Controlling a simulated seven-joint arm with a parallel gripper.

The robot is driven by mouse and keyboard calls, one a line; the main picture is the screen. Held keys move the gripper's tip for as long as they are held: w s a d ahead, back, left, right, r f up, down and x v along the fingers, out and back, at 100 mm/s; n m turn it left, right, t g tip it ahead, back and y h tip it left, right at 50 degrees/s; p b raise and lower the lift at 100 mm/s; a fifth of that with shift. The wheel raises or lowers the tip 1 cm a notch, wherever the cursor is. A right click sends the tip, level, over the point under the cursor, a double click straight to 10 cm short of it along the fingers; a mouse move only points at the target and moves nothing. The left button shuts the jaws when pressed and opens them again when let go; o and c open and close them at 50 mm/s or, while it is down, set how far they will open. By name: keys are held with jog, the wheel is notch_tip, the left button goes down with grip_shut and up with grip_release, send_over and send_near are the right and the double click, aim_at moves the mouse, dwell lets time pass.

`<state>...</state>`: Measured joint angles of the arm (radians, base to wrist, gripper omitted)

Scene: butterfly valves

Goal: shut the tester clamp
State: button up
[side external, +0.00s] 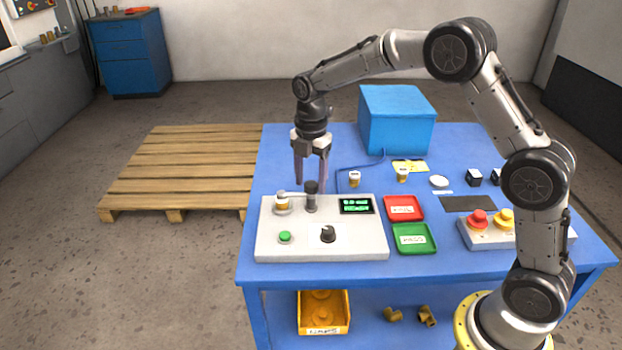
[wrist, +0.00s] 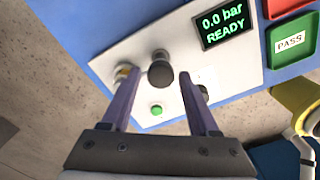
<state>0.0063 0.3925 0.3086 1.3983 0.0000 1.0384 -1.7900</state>
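The tester (side external: 345,212) is a pale grey box at the front left of the blue table. Its clamp handle (side external: 311,197) is a dark upright knob on the top; a thin bar seems to run from it toward a small brass-and-white valve (side external: 282,203) on the left. My gripper (side external: 311,182) points down above the tester, fingers apart and empty. In the wrist view the clamp handle (wrist: 160,70) shows between and just beyond the fingertips; I cannot tell whether they touch it. The left finger partly hides the valve (wrist: 125,73).
The tester has a display (wrist: 222,27) reading 0.0 bar READY, a green button (side external: 285,237) and a black dial (side external: 328,233). Right of it lie a red tray (side external: 403,208) and a green PASS tray (side external: 414,239). A blue box (side external: 397,120) stands behind.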

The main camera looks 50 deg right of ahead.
aim_at(311, 183)
jog(key=shift+o, duration=0.4)
jog(key=shift+f, duration=0.1)
notch_tip(311, 183, up, 14)
dwell(0.3)
